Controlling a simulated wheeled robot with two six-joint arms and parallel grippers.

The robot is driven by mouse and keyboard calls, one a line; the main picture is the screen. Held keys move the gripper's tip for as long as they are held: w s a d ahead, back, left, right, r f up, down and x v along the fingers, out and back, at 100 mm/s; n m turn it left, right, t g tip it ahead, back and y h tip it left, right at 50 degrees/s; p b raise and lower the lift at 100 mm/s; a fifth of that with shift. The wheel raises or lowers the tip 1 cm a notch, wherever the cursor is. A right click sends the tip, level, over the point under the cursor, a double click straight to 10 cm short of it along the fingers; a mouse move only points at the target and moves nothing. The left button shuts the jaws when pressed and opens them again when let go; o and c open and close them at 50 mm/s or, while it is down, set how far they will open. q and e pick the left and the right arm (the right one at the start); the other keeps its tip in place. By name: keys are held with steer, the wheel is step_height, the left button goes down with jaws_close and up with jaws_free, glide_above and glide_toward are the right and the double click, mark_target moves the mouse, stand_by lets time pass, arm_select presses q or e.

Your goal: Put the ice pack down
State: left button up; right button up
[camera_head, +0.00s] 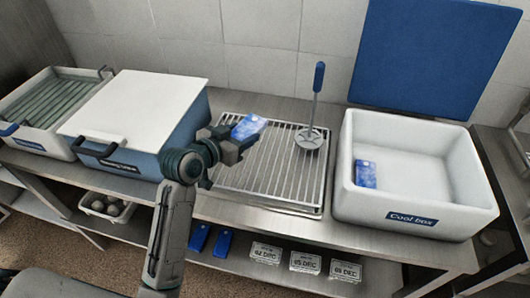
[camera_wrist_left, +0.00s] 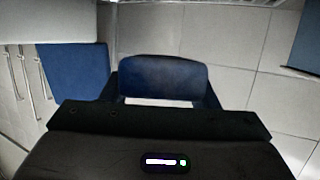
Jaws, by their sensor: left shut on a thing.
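My left gripper (camera_head: 238,142) is shut on a blue ice pack (camera_head: 249,127) and holds it over the left part of the wire rack. In the left wrist view the ice pack (camera_wrist_left: 163,77) sits between the two fingers, its dark blue face toward the camera. A second blue ice pack (camera_head: 366,174) lies inside the white cool box (camera_head: 412,217), near its left wall. The cool box stands open on the right, with its blue lid (camera_head: 437,55) raised behind it. My right gripper is not in view.
A wire rack (camera_head: 275,180) lies mid-counter, with a blue-handled masher-like tool (camera_head: 318,90) upright on it. A blue box with a white lid (camera_head: 140,105) stands left, beside a ribbed basin (camera_head: 55,110). Blue packs (camera_head: 222,243) and date cards (camera_head: 305,262) lie on the lower shelf.

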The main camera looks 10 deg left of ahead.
arm_select(q)
steer(key=shift+g, duration=0.3)
steer(key=s+d+f+p, duration=0.1)
steer(key=s, duration=0.1)
steer(key=s+d+f+p, duration=0.1)
steer(key=s, duration=0.1)
steer(key=s+d+f, duration=0.1)
steer(key=s, duration=0.2)
steer(key=shift+s+p, duration=0.1)
steer(key=shift+p, duration=0.3)
steer(key=s+d+f+p, duration=0.2)
steer(key=s, duration=0.6)
steer(key=b, duration=0.3)
glide_above(243, 166)
steer(key=shift+w+f, duration=0.15)
steer(key=shift+f, duration=0.5)
step_height(243, 166, down, 4)
steer(key=b, duration=0.4)
steer(key=shift+r, duration=0.3)
